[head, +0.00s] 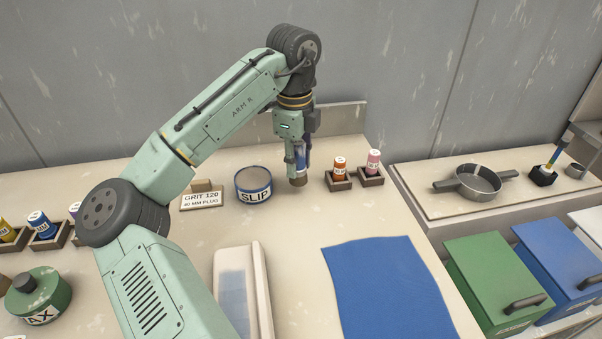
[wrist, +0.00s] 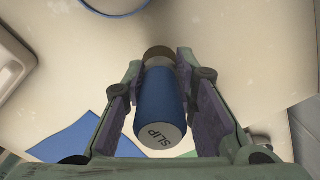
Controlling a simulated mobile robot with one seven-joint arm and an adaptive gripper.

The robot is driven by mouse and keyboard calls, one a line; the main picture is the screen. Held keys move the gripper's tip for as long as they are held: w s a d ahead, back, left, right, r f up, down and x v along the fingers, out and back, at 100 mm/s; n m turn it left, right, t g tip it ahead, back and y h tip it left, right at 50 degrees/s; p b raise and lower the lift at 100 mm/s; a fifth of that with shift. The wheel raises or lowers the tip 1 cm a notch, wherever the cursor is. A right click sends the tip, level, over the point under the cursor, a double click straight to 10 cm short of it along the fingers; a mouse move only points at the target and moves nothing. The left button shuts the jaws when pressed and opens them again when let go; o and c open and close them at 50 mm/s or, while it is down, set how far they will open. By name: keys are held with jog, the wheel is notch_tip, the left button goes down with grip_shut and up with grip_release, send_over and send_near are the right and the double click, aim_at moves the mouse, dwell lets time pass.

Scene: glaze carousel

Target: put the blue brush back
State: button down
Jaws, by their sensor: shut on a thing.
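My gripper (head: 298,163) is shut on a blue brush (wrist: 160,98). In the wrist view the blue handle lies between both finger pads, its pale end marked SLIP towards the camera and its brown bristles pointing away. In the head view the fingers partly hide the brush, and its brown tip (head: 298,182) hangs downward just above or on the table; I cannot tell which. A round pot marked SLIP (head: 253,187) with a blue band stands just left of the brush. No empty holder for the brush is clearly visible.
Orange (head: 339,170) and pink (head: 373,161) bottle-like pieces stand in holders close right. A sign (head: 201,198) stands left of the pot. A blue cloth (head: 388,285) and pale tray (head: 258,285) lie in front. Another blue piece (head: 40,223) stands far left. My arm hides part of the table.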

aim_at(301, 169)
jog(key=shift+w+d, duration=0.35)
jog(key=shift+d, duration=0.05)
jog(key=f+b, duration=0.4)
jog(key=shift+w+d, duration=0.15)
jog(key=shift+w, duration=0.05)
jog(key=shift+r, duration=0.25)
jog(key=c, duration=1.2)
grip_release()
jog(key=shift+r, duration=0.1)
notch_tip(301, 169, up, 12)
jog(key=shift+s+f, duration=0.1)
jog(key=shift+s, duration=0.05)
